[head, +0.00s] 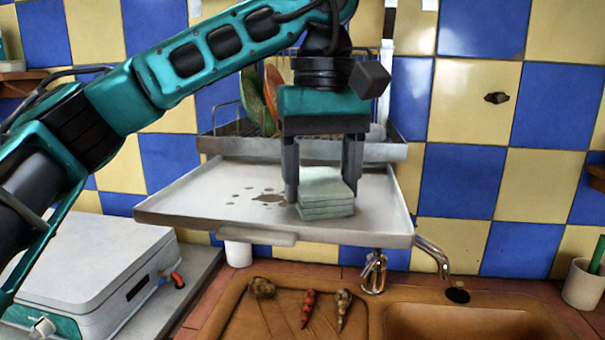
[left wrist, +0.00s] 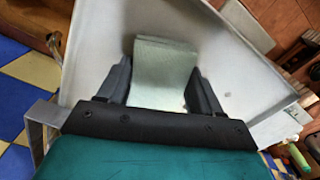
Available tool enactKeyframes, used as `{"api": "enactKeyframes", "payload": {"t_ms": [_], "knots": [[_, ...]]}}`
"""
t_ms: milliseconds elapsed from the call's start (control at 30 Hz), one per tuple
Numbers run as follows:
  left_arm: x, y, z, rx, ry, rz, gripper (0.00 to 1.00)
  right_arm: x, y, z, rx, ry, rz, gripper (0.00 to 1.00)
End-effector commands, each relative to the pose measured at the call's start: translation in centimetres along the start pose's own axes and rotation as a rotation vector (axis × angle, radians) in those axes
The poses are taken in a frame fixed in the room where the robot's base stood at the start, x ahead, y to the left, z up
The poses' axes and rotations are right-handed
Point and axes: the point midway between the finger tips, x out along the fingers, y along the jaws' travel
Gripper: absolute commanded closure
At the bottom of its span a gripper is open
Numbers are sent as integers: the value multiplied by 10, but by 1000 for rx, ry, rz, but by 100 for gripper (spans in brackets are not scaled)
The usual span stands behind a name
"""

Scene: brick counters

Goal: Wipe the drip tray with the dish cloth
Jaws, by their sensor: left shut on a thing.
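The drip tray (head: 190,190) is a pale metal sheet with a raised rim, below a dish rack. A brownish puddle with several small drops (head: 268,197) lies on it, left of my left gripper. My left gripper (head: 324,195) points down over the tray, shut on the folded pale green dish cloth (head: 326,198). The cloth appears to rest on the tray surface; exact contact is hard to tell. In the left wrist view the cloth (left wrist: 163,70) sits between the two fingers (left wrist: 160,90), with the tray (left wrist: 98,40) around it. My right gripper is not in view.
A dish rack (head: 400,150) with plates stands behind the tray. Below are a brown sink (head: 470,322), a tap (head: 374,272) and several vegetables (head: 308,308) on the drainer. A white scale-like box (head: 90,265) stands at left. A cup (head: 582,285) stands at right.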

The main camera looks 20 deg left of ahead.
Motion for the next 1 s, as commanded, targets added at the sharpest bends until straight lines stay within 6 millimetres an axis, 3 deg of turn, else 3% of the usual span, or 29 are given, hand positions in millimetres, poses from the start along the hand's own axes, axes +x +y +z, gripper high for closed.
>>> {"api": "enactKeyframes", "payload": {"t_ms": [367,800,1000], "knots": [[0,11,5,0,-3,-1,59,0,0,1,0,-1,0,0],[-2,-22,-9,-3,0,1,59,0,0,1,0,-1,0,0],[-2,-27,-11,0,-1,-1,59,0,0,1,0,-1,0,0]]}}
